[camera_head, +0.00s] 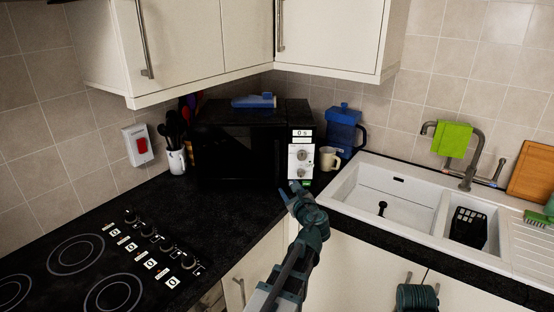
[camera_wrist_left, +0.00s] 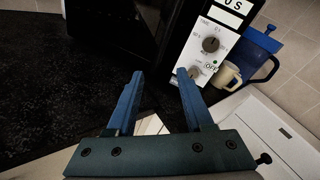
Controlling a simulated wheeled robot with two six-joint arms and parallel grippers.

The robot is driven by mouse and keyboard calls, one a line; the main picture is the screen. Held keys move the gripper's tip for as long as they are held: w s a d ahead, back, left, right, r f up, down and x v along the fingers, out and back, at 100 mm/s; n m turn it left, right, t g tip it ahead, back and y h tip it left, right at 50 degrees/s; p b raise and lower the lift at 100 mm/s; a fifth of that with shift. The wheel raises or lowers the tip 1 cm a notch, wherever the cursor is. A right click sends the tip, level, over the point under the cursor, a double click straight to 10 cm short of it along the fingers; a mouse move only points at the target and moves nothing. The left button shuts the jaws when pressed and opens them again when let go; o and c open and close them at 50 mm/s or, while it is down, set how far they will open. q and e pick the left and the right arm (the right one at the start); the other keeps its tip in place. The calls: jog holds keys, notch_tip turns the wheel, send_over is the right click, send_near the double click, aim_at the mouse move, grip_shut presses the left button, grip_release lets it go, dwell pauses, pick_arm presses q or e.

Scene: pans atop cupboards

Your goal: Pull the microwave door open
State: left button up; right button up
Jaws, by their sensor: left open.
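The black microwave (camera_head: 210,108) stands in the corner of the dark worktop. Its dark door (camera_head: 235,158) looks shut, though dim light hides its edge and handle. The white control panel (camera_head: 301,160) with two knobs is on the right of its front; it also shows in the left wrist view (camera_wrist_left: 205,45). My left gripper (camera_head: 289,191) is in front of the microwave's lower right, below the panel. In the left wrist view its two blue fingers (camera_wrist_left: 160,75) are apart with nothing between them. The fingertips appear close to the panel's lower edge; contact cannot be told.
A cream mug (camera_head: 329,158) and a blue jug (camera_head: 343,130) stand right of the microwave. A utensil pot (camera_head: 177,160) is at its left. The hob (camera_head: 100,262) is at front left, the white sink (camera_head: 385,190) at right. Wall cupboards (camera_head: 180,35) hang above.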

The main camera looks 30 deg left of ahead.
aim_at(277, 157)
pick_arm(q)
jog(key=w+a+r+m, duration=0.1)
jog(key=w+a+m, duration=0.1)
jog(key=w+a, duration=0.2)
jog(key=w+a+r+m+t, duration=0.1)
jog(key=w+a+m, duration=0.1)
jog(key=w+a, duration=0.2)
jog(key=w+a+r+m+t, duration=0.1)
jog(key=w+a, duration=0.3)
jog(key=shift+w+a+m, duration=0.15)
jog(key=shift+w+m, duration=0.1)
jog(key=shift+m, duration=0.15)
grip_shut()
dwell(1.3)
